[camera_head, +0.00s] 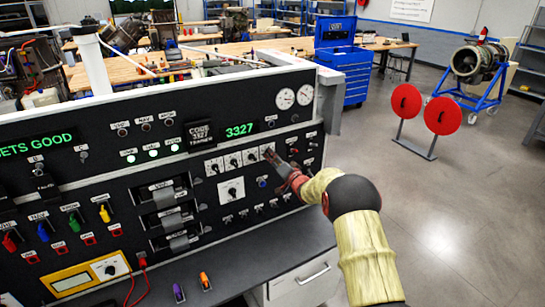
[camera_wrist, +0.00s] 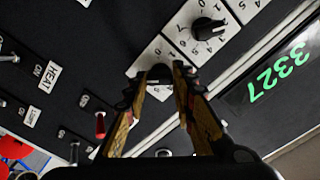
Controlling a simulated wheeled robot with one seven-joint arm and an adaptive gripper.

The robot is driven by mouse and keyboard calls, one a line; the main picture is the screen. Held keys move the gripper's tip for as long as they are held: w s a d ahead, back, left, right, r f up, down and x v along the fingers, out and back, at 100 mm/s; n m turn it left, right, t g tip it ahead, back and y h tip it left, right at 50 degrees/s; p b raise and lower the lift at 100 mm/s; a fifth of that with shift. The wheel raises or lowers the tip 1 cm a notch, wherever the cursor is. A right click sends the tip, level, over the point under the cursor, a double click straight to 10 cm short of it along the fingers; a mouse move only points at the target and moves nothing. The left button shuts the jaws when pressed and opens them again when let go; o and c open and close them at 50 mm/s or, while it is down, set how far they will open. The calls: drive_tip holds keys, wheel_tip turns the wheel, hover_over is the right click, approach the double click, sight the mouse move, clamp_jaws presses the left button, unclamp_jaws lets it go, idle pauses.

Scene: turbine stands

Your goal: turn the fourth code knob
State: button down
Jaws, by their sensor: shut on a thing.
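The row of white-plated code knobs is on the black panel, under the green display (camera_head: 240,129) reading 3327. The fourth code knob (camera_wrist: 160,72) is the rightmost in the head view, where my gripper (camera_head: 277,163) largely covers it. In the wrist view my gripper (camera_wrist: 158,82) has its two fingers on either side of this black knob, shut on it. The neighbouring third code knob (camera_wrist: 207,29) is free, its pointer and numbers visible. The fourth knob's pointer is hidden between the fingers. The display also shows in the wrist view (camera_wrist: 276,73).
Small switches and a red-capped lever (camera_wrist: 100,125) sit close to my fingers. Two round gauges (camera_head: 294,97) are above. A grey ledge (camera_head: 235,262) juts out below the panel. Open floor (camera_head: 455,225) lies to the right.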

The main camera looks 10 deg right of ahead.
drive_tip(key=shift+m, duration=0.5)
drive_tip(key=c, duration=1.5)
unclamp_jaws()
drive_tip(key=v, duration=1.2)
